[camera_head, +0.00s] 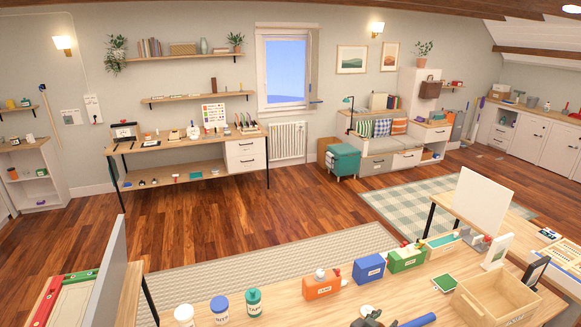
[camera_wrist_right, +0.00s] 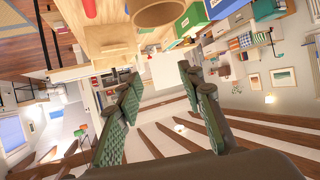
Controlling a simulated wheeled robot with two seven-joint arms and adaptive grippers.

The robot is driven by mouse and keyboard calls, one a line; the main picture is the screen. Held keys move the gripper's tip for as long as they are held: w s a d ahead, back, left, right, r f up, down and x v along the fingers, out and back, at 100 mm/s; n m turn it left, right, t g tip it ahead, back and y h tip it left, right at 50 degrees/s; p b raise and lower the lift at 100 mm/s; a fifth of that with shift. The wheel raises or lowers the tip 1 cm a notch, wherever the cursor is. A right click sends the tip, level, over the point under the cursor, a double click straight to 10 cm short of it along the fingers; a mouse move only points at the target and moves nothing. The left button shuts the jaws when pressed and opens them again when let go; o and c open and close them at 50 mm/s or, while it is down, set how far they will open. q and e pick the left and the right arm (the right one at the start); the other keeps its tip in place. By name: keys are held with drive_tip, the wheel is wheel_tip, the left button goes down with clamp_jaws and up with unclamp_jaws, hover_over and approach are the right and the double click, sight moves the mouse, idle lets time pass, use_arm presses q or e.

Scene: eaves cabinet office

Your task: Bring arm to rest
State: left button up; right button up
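My right gripper (camera_head: 370,316) shows only as a small dark part at the bottom edge of the head view, over the near desk. In the right wrist view the right gripper (camera_wrist_right: 160,72) has its two green-padded fingers spread wide apart, with nothing between them. That view is tilted and looks out over the room, with the ceiling beams low in the picture. My left gripper and arm are not in the head view.
The near wooden desk (camera_head: 270,308) holds white, blue and green jars, an orange box (camera_head: 322,285), a blue box (camera_head: 370,268), a green box (camera_head: 406,258), a wooden crate (camera_head: 495,301) and a blue cylinder (camera_head: 418,321). A grey panel (camera_head: 108,275) stands at left. Open floor lies beyond.

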drive_tip(key=s+d+f+n+g+y, duration=0.2)
drive_tip(key=s+d+f, duration=0.4)
drive_tip(key=s+f, duration=0.4)
drive_tip(key=s+a+f+n+g+y, duration=0.1)
drive_tip(key=s+f+n+g+y, duration=0.2)
drive_tip(key=s, duration=1.2)
drive_tip(key=s+a+f+n+y, duration=0.1)
drive_tip(key=s+f+n+y, duration=0.25)
drive_tip(key=s, duration=1.15)
drive_tip(key=s+a+f+n+g+b, duration=0.2)
drive_tip(key=f+b, duration=0.9)
drive_tip(key=f, duration=3.1)
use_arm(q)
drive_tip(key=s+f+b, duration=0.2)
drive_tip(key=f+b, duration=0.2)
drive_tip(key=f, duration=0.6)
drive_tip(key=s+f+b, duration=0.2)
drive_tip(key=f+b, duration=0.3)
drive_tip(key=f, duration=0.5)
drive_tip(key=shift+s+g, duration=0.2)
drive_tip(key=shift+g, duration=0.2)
use_arm(e)
drive_tip(key=s+d+f+g, duration=0.1)
drive_tip(key=s+f, duration=2.1)
drive_tip(key=f, duration=0.3)
drive_tip(key=shift+s+g, duration=0.15)
drive_tip(key=shift+g, duration=0.25)
